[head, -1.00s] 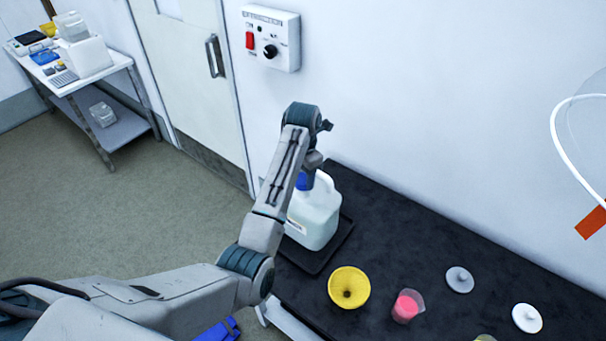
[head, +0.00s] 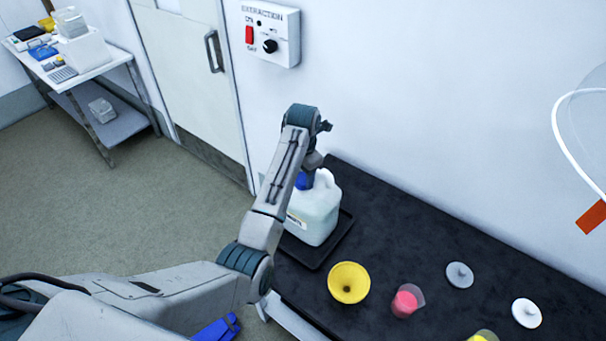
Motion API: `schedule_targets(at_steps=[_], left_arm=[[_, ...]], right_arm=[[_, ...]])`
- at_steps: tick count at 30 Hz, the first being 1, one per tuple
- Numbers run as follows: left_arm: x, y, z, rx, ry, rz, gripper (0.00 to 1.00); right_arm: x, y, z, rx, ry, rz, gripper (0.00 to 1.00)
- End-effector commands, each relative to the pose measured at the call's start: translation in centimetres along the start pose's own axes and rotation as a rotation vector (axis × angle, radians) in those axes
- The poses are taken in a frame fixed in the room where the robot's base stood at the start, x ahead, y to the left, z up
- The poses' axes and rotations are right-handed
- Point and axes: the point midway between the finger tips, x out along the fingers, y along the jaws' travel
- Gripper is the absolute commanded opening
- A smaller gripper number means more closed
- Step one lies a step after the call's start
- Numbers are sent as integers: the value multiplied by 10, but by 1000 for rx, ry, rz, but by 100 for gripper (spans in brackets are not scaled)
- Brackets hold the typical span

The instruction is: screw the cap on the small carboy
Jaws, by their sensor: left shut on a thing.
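The small carboy (head: 318,212) is a whitish translucent jug with a handle and a label. It stands upright on a black tray (head: 335,240) at the left end of the dark bench. My left gripper (head: 304,178) points down over the carboy's mouth and is shut on the blue cap (head: 302,182). The cap is at the top of the neck, partly hidden by my wrist and forearm. I cannot tell how far it is threaded. My right gripper is not in the picture.
On the bench (head: 420,240) stand a yellow funnel (head: 349,283), a beaker of pink liquid (head: 406,301), two whitish lids (head: 459,275) (head: 526,313) and a yellow item (head: 483,336) at the lower edge. A wall control box (head: 271,34) hangs behind. A side table (head: 100,60) is far left.

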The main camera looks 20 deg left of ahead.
Motion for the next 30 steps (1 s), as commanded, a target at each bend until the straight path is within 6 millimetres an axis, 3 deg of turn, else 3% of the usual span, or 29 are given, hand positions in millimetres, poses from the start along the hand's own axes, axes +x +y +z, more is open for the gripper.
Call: schedule_targets(at_steps=[14, 15, 18, 24, 30], left_arm=[[12, 0, 0, 0, 1, 0, 25], [11, 0, 0, 0, 0, 0, 54], [11, 0, 0, 0, 0, 0, 71], [11, 0, 0, 0, 0, 0, 71], [11, 0, 0, 0, 0, 0, 32]], right_arm=[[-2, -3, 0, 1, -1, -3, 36], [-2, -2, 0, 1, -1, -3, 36], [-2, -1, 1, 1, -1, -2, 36], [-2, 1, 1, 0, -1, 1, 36], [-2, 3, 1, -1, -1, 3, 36]])
